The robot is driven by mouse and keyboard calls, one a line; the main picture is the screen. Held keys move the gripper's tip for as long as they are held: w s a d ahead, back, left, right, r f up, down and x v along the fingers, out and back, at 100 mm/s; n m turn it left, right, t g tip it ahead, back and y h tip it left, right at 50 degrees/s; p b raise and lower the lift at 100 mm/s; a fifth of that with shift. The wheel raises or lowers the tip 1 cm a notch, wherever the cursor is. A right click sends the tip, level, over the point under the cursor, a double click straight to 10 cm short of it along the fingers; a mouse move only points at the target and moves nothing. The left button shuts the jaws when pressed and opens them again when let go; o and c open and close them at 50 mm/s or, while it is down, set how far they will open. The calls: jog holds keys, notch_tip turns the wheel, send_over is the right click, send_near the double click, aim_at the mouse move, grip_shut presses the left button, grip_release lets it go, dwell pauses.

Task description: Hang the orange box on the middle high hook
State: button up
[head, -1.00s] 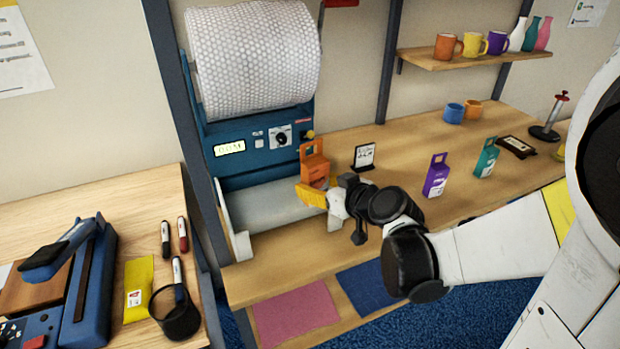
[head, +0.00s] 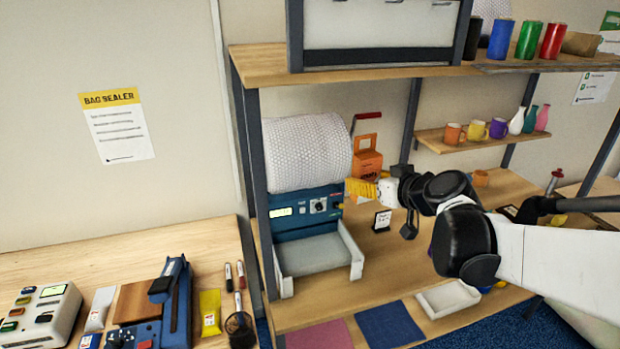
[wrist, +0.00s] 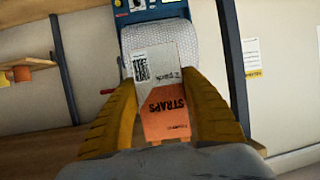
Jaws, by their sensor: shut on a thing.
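The orange box (head: 367,162) has a hang tab with a slot on top. In the head view it is upright, right of the bubble-wrap roll and above the bench. My gripper (head: 361,188) is shut on its lower part with yellow fingers. In the wrist view the orange box (wrist: 168,112) sits between both fingers, showing the word STRAPS and a white label with a barcode. I cannot make out any hook in these frames, so the middle high hook is not identified.
The bubble-wrap roll (head: 307,152) and its blue machine (head: 305,215) stand close left of the box. A high shelf (head: 262,66) is above. A small shelf (head: 480,139) with mugs and vases is at the right. A dark upright post (head: 410,121) stands behind.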

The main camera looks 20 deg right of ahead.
jog(key=m+h+p, duration=0.1)
jog(key=h+p, duration=0.1)
jog(key=p, duration=1.6)
send_near(386, 53)
jog(key=shift+b+x, duration=1.05)
jog(key=shift+x, duration=1.85)
jog(key=shift+w+d+f+b, duration=0.1)
jog(key=shift+w+f+b, duration=0.2)
jog(key=shift+w+b, duration=0.25)
jog(key=shift+w, duration=0.15)
jog(key=o, duration=1.3)
